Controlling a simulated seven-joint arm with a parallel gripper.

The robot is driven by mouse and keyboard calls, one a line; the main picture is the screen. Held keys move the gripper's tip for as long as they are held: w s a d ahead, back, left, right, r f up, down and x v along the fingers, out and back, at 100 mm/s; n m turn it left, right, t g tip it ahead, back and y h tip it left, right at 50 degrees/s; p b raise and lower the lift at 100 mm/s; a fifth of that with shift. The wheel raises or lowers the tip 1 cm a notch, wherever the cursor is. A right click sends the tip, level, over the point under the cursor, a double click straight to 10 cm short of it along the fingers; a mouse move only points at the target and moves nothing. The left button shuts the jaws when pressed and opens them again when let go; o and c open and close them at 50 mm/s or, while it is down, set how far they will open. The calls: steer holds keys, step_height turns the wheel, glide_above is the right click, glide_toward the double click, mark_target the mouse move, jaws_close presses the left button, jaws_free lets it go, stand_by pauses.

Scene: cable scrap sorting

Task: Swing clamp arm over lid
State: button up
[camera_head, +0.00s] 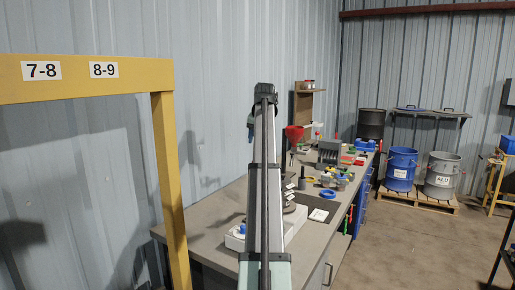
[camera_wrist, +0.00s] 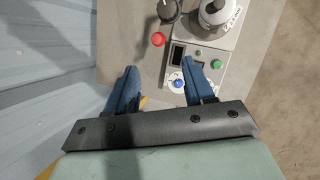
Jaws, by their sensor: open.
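In the wrist view, a round metal vessel with a pale top (camera_wrist: 215,14) stands on a light-grey machine (camera_wrist: 207,48) at the top edge. The top looks like the lid, and the vessel is cut off by the frame. I cannot clearly make out the clamp arm. The machine's front has a dark display, a green button (camera_wrist: 216,64) and a blue knob (camera_wrist: 178,84). My gripper (camera_wrist: 164,63) is open and empty, its two blue fingers wide apart. The right finger overlaps the panel in the picture; the left is over the bench beside it. Contact cannot be told.
A red button (camera_wrist: 158,40) and a dark round part (camera_wrist: 167,9) are left of the machine. In the head view, the grey bench (camera_head: 205,215) carries a red funnel (camera_head: 294,133) and several small parts. A yellow frame (camera_head: 168,170) stands at left; blue (camera_head: 400,170) and grey drums stand beyond.

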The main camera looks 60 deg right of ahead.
steer(key=shift+s+a+r, duration=0.15)
steer(key=shift+a+r, duration=0.05)
steer(key=shift+r, duration=0.3)
